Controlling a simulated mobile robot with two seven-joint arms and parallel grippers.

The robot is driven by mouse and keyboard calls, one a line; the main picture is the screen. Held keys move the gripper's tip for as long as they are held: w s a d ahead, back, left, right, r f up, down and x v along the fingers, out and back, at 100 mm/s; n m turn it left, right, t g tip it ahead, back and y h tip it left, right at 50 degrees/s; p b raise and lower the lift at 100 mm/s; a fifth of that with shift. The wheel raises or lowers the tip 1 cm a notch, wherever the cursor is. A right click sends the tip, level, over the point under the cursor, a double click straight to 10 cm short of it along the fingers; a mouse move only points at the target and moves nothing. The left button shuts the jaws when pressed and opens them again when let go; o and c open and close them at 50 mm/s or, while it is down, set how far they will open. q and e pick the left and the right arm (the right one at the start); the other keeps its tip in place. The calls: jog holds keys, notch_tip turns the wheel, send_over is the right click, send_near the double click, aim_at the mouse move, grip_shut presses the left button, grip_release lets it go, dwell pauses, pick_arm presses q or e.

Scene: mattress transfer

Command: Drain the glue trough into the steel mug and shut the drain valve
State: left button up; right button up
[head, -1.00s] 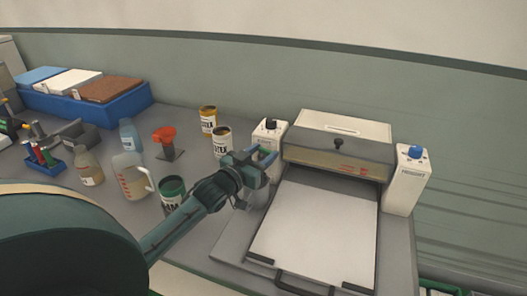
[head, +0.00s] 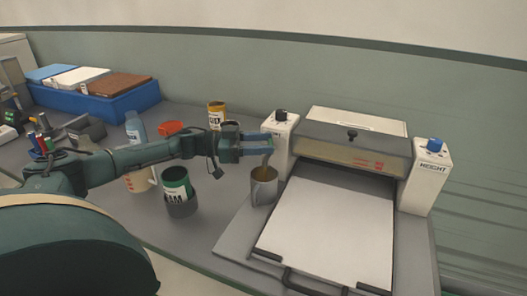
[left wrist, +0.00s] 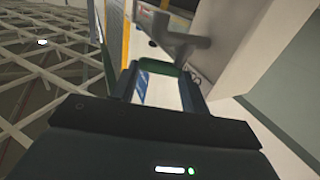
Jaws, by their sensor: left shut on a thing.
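The steel mug (head: 264,190) stands upright at the left of the gluing machine, with amber liquid visible inside. The glue trough (head: 350,156) is the amber strip under the machine's top cover. My left gripper (head: 266,142) is above the mug, beside the machine's left housing. It is shut on the grey drain valve (head: 265,162), whose lower part hangs over the mug. In the left wrist view a grey T-shaped handle (left wrist: 176,36) shows at the fingertips. I cannot tell whether the valve is open or whether glue is flowing. My right gripper is not in view.
The machine's white bed (head: 325,232) lies right of the mug. A green-banded can (head: 178,190) stands left of it. Blue trays (head: 100,104) stand at the back left.

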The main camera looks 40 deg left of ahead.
pick_arm(q)
jog(key=m+g+h+b, duration=0.1)
jog(key=g+b, duration=0.1)
jog(key=m+g+h+b, duration=0.1)
jog(key=m+g+b, duration=0.1)
jog(key=b, duration=0.1)
jog(key=a+m+g+h+b, duration=0.1)
jog(key=m+g+b, duration=0.1)
jog(key=g, duration=0.1)
jog(key=shift+w, duration=0.35)
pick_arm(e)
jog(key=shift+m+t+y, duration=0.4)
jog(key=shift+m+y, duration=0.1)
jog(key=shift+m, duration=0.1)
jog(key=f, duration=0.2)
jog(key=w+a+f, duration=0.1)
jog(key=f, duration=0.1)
pick_arm(q)
jog(key=shift+a+h+b, duration=0.1)
jog(key=shift+h+b, duration=0.2)
jog(key=shift+b, duration=0.1)
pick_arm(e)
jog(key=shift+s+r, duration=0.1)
pick_arm(q)
jog(key=shift+r, duration=0.1)
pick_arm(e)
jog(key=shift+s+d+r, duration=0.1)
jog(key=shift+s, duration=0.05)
